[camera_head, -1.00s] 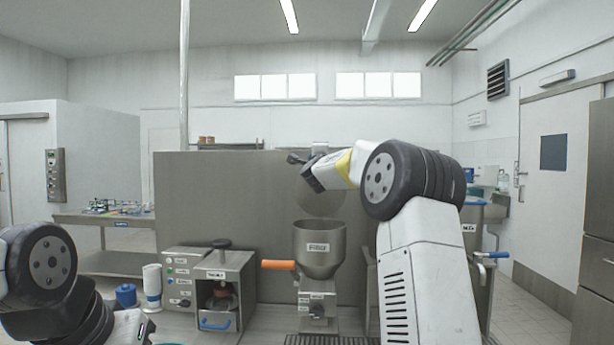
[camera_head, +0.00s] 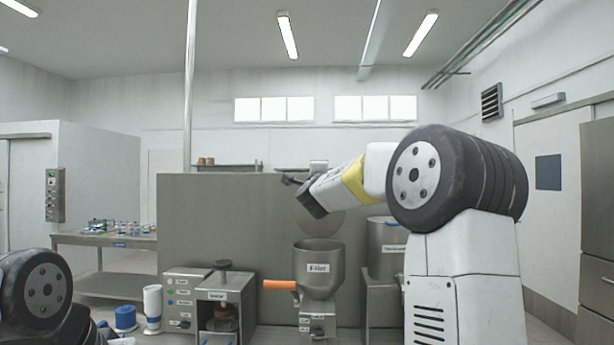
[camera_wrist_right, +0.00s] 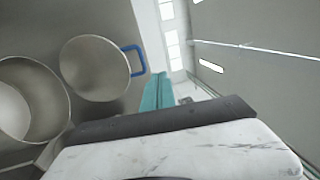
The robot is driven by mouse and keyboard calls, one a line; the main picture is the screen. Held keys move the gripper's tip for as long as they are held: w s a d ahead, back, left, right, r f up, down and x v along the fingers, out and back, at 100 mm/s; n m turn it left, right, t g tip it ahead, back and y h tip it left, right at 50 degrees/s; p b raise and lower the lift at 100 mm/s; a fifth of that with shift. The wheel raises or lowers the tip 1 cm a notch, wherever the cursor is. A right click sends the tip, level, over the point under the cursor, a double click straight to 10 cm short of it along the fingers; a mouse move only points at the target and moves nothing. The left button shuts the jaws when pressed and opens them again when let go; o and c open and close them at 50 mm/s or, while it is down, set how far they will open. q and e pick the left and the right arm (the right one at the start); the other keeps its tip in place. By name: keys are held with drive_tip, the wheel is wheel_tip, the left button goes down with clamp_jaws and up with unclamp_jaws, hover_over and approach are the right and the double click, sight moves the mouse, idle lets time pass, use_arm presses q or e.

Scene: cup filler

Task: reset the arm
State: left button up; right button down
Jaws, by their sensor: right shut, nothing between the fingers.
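My right arm crosses the right half of the head view. Its gripper (camera_head: 288,180) is dark, points left, and stands above the filler hopper (camera_head: 318,270) in front of the grey panel. It is shut and empty, with clear air between it and the hopper. In the right wrist view the pale marbled housing of my own wrist fills the bottom. My left arm shows only as a dark wheel-like joint at the lower left of the head view. My left gripper is out of sight.
The filler has an orange handle (camera_head: 280,285). A steel pot (camera_head: 387,250) stands beside it, partly behind my arm. A sealer box (camera_head: 226,300), a white bottle (camera_head: 152,308) and a blue container (camera_head: 125,317) stand left. The wrist view shows a round steel vessel (camera_wrist_right: 62,112) and a blue handle (camera_wrist_right: 134,60).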

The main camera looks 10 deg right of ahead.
drive_tip(key=s+a+f+n+g+y, duration=0.2)
drive_tip(key=s+a+f+n+y, duration=0.15)
drive_tip(key=s, duration=0.25)
drive_tip(key=s+a+f+n+g+y, duration=0.1)
drive_tip(key=s+a+f+n+y, duration=0.15)
drive_tip(key=s+f+n, duration=0.2)
drive_tip(key=s+a+f+n+g+y, duration=0.25)
drive_tip(key=s+a+n, duration=0.2)
drive_tip(key=s, duration=0.25)
drive_tip(key=s+d+f+n+g, duration=0.1)
drive_tip(key=s+f+n+g, duration=0.3)
drive_tip(key=s+f, duration=0.6)
drive_tip(key=s+d+f+n+g, duration=0.1)
drive_tip(key=s+f+n+g, duration=0.3)
drive_tip(key=s+f, duration=0.7)
drive_tip(key=s+n, duration=0.1)
drive_tip(key=s, duration=0.3)
drive_tip(key=shift+s+h, duration=0.25)
drive_tip(key=shift+h, duration=0.1)
